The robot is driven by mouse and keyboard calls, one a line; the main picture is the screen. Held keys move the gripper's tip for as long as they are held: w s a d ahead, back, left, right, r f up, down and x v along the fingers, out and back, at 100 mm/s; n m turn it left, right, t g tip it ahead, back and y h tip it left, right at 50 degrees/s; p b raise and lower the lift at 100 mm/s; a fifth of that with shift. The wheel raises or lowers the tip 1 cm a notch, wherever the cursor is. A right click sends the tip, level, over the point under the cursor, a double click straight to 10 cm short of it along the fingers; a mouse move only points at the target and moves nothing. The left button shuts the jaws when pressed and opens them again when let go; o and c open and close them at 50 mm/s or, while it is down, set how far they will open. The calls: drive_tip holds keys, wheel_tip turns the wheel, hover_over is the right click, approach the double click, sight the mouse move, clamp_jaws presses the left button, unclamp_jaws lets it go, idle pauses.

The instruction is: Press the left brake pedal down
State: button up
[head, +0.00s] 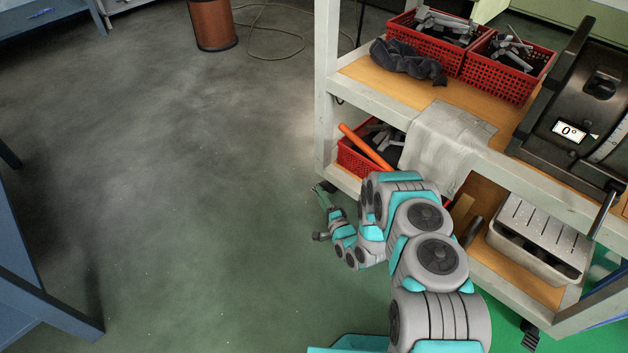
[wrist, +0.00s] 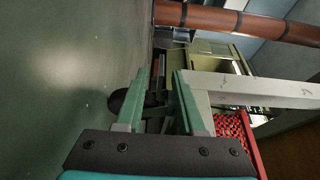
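The cart's left brake pedal (head: 325,187) appears as a small dark shape at the foot of the near left white post in the head view, partly covered by my gripper. In the wrist view a dark round caster wheel (wrist: 119,101) shows just left of my fingers, with dark parts behind them; I cannot clearly tell the pedal from the wheel there. My gripper (wrist: 165,78) has two green fingers with a gap between them and nothing held. In the head view my gripper (head: 323,201) is low, close to the pedal; contact cannot be told.
The white cart post (wrist: 240,86) runs close beside my right finger. A red basket (head: 352,160) with an orange handle is on the lower shelf. Another dark pedal (head: 530,336) shows at the cart's right foot. Open floor (head: 190,200) lies to the left.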

drive_tip(key=shift+x, duration=3.05)
clamp_jaws()
